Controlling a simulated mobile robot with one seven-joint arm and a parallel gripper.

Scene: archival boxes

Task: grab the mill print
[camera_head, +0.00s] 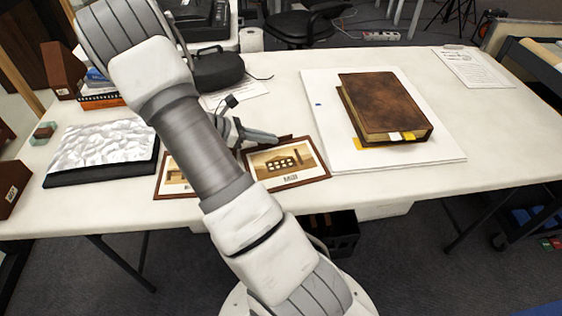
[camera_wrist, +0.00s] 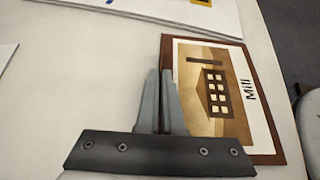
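The mill print (camera_head: 284,162) is a brown-framed picture of a building, lying near the front edge of the white table. In the wrist view, the print (camera_wrist: 234,88) shows the word "Mill" on its pale margin. My gripper (camera_head: 272,138) is low at the print's back edge in the head view. In the wrist view, the two grey fingertips of my gripper (camera_wrist: 160,74) are close together and overlap the frame's left edge. I cannot tell whether the frame edge is pinched between them or lies just below.
A second framed print (camera_head: 174,180) is left of it, partly hidden by my arm. A white board (camera_head: 325,105) with a thick brown book (camera_head: 385,103) is to the right. A crumpled white relief on a black base (camera_head: 100,176) is at left.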

